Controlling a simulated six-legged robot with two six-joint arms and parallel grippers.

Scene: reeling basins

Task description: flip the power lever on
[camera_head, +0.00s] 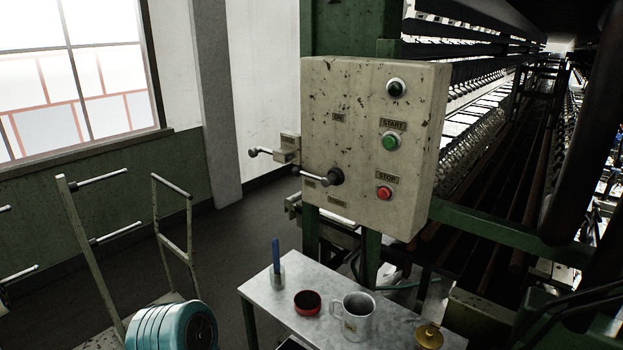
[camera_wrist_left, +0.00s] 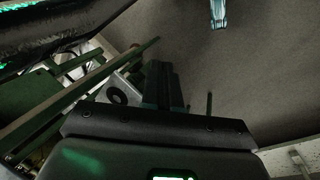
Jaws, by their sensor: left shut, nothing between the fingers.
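A worn cream control box (camera_head: 350,90) hangs on a green post in the head view. A lever with a dark round hub (camera_head: 336,176) sits low on its front face; its arm (camera_head: 312,177) points left and ends in a dark knob. An ON label (camera_head: 338,117) is above the hub, and a smaller label (camera_head: 337,201), too small to read, is below it. In the left wrist view my left gripper (camera_wrist_left: 165,75) shows as dark fingers, shut and empty, away from the lever. Neither gripper shows in the head view.
The box also has a green START button (camera_head: 390,142), a red STOP button (camera_head: 384,192) and a dark green lamp (camera_head: 396,87). Another handle (camera_head: 265,152) sticks out left of it. Below, a small table (camera_head: 275,312) holds a mug (camera_head: 357,318) and a red bowl (camera_head: 307,302).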

